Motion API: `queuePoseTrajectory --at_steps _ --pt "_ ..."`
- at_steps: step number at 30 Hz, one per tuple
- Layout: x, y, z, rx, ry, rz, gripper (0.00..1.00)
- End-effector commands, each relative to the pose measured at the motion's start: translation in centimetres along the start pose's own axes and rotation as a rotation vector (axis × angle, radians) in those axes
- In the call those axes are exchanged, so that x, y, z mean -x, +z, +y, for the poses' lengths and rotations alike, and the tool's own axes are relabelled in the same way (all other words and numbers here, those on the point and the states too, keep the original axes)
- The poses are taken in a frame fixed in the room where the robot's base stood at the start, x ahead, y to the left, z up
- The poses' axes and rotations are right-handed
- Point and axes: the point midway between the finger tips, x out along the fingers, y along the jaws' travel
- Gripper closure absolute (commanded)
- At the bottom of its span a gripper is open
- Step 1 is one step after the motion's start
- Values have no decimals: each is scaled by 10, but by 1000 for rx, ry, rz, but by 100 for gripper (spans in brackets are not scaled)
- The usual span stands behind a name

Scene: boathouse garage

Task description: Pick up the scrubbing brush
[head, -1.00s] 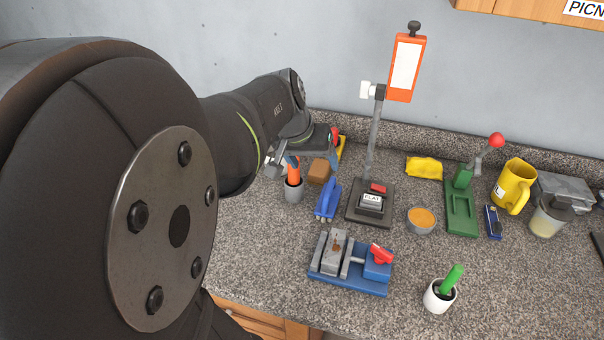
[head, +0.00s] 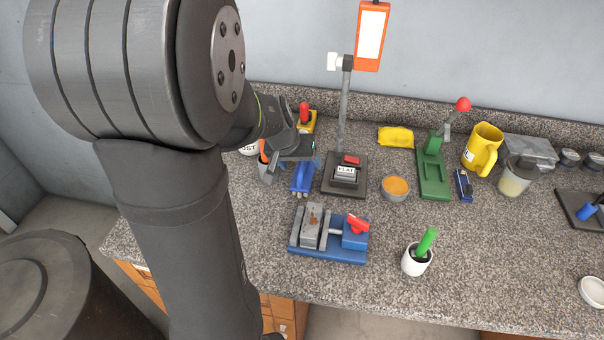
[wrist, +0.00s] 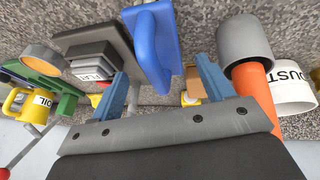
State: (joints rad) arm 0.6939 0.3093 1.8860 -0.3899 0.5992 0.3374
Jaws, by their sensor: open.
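The scrubbing brush, a blue block with a raised handle, stands on the speckled counter; in the head view I see the brush (head: 302,181) left of the black stand, its far end covered by my gripper. In the wrist view the brush (wrist: 154,43) shows between my two blue fingers, beyond their tips. My gripper (head: 301,160) is at the brush's far end in the head view; in the wrist view the gripper (wrist: 161,66) is open with nothing between its pads. I cannot tell how high it is above the brush.
A grey cup (head: 266,174) with an orange-handled tool stands close left of the brush. The black stand (head: 344,187) with a tall post is close right. A blue vise (head: 330,245) lies in front. A white DUST container (wrist: 287,88) is near the cup.

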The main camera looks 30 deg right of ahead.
Motion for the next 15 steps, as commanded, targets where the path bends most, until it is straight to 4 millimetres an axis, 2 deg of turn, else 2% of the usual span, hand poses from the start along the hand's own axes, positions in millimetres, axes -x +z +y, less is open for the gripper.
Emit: queuePoseTrajectory --at_steps 7,15 --pt "-32 -1 -2 0 0 -3 26" --pt "-39 -2 -2 0 -1 0 26"
